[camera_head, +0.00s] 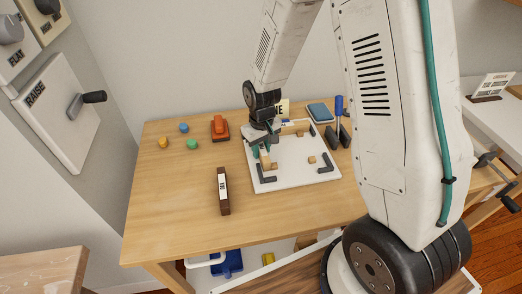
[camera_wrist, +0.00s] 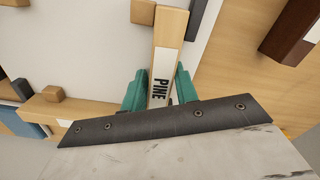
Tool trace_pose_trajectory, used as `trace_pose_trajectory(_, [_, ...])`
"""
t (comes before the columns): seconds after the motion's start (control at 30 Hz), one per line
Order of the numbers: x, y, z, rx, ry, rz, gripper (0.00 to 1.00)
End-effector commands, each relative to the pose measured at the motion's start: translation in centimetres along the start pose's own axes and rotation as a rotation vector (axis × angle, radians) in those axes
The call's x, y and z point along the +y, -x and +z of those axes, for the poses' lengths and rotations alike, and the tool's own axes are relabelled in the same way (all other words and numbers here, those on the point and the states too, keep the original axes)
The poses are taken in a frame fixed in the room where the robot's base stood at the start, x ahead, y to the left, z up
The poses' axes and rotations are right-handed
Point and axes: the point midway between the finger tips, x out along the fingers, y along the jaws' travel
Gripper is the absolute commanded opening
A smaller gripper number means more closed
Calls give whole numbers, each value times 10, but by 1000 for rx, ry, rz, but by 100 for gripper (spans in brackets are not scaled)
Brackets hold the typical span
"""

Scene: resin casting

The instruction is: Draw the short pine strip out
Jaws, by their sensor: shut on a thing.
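My gripper (camera_wrist: 160,90) is shut on a pale wooden strip (camera_wrist: 171,25) whose white label reads PINE. The green fingers press on its two sides in the wrist view. The strip's far part reaches past a small wooden cube (camera_wrist: 142,12). In the head view my gripper (camera_head: 262,150) is over the left part of a white board (camera_head: 300,180), and the strip's pale end (camera_head: 265,159) shows below the fingers. I cannot tell whether the strip touches the board.
Dark corner brackets (camera_head: 326,170) and small wooden cubes (camera_head: 311,160) sit on the board. A dark brown labelled block (camera_head: 223,190) stands on the table to the left. The table's front left is clear.

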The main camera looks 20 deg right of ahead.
Motion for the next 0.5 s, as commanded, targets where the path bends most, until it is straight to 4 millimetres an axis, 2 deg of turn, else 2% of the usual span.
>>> trace_pose_trajectory(0.03, [0,0,0,0,1,0,21])
trace_pose_trajectory(0.1, [0,0,0,0,1,0,2])
trace_pose_trajectory(0.5, [0,4,-1,2,2,1,2])
